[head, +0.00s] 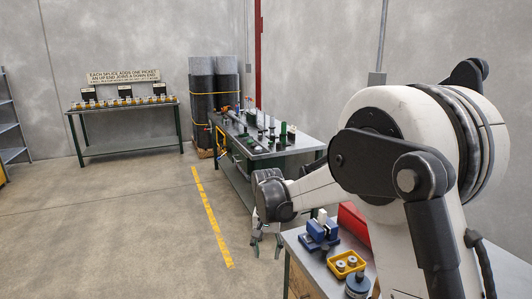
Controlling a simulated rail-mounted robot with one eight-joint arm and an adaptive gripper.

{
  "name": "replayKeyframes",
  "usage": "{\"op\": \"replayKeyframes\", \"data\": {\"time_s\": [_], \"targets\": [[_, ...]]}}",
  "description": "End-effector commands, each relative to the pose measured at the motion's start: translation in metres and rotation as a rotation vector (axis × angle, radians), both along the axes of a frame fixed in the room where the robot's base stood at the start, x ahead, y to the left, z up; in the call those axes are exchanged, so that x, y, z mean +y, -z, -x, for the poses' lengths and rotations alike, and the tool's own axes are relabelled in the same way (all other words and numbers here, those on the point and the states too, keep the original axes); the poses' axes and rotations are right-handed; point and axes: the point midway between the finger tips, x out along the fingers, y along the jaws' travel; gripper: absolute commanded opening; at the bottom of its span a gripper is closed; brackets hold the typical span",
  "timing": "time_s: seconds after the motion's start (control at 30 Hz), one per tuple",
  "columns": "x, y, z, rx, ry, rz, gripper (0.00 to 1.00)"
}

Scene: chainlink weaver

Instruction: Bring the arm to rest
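My arm fills the right side of the head view. It reaches left and down to my gripper (267,250), which hangs over the floor just left of the near bench. The fingers point down and look spread apart, with nothing visible between them. The gripper is small in this view and my wrist is above it.
The near bench (311,271) holds a blue fixture (320,233), a yellow tray (346,264) and a dark canister (357,286). A longer workbench (283,153) with tools stands behind. A far table (130,147) stands by the wall. The left floor is open.

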Motion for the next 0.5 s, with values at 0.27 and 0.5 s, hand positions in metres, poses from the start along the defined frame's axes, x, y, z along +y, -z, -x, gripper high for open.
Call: {"op": "replayKeyframes", "data": {"time_s": [0.27,0.5], "targets": [[-0.006,0.009,0.022,0.0,0.173,0.0,0.39],[-0.011,0.007,0.03,-0.005,0.225,-0.002,0.39]]}}
